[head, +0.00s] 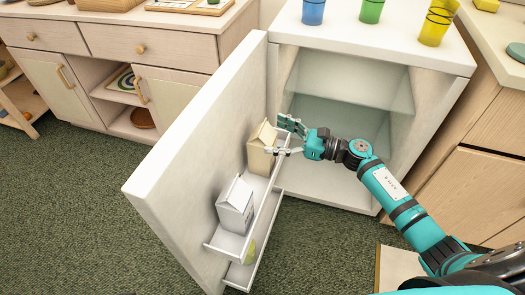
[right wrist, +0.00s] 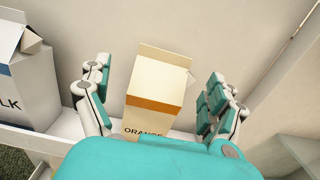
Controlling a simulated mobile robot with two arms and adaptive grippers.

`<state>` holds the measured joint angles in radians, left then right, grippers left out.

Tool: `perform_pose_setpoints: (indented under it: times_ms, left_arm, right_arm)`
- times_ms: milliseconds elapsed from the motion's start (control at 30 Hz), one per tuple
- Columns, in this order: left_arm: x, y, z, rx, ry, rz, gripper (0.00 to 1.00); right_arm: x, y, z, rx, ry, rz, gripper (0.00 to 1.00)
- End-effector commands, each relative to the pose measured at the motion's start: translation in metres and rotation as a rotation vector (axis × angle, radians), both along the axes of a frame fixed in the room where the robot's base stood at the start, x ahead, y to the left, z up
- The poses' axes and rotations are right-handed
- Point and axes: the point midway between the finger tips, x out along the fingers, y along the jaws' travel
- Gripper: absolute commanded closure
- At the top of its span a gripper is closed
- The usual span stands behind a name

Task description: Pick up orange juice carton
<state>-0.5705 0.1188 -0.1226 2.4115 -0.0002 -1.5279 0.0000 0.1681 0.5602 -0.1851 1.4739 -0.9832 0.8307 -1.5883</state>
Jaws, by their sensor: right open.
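The orange juice carton (head: 260,150) is a cream carton standing in the door rack (head: 233,240) of the open white fridge. In the right wrist view the carton (right wrist: 157,95) shows an orange band and part of the lettering "ORANGE". My right gripper (head: 280,137) is open, with its fingers around the carton's sides. In the right wrist view the fingers (right wrist: 155,105) are on the left and right of the carton, with gaps visible on both sides. The carton's lower part is hidden by my gripper body there. My left gripper is not in view.
A white milk carton (head: 235,205) stands in the same rack, nearer the door's free edge; it shows at left in the right wrist view (right wrist: 25,80). A green item (head: 250,253) sits in the lower rack. Blue, green and yellow cups (head: 438,22) stand on the fridge top.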

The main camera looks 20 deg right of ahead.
Motion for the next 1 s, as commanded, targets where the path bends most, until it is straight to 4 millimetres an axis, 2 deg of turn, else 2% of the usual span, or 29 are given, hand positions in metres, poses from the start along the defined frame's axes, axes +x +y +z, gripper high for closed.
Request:
perform_pose_setpoints:
  times_ms: [133,300,567,1000]
  left_arm:
    - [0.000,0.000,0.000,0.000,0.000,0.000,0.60]
    - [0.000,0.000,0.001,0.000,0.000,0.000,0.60]
    - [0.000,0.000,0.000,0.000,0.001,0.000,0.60]
    - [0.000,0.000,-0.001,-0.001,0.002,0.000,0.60]
  right_arm:
    - [0.017,0.018,-0.001,0.003,-0.002,0.001,0.08]
    - [0.028,0.033,-0.001,0.002,-0.001,0.001,0.08]
    - [0.029,0.035,-0.002,0.001,0.000,0.000,0.08]
    - [0.029,0.034,-0.002,0.001,0.000,0.000,0.64]
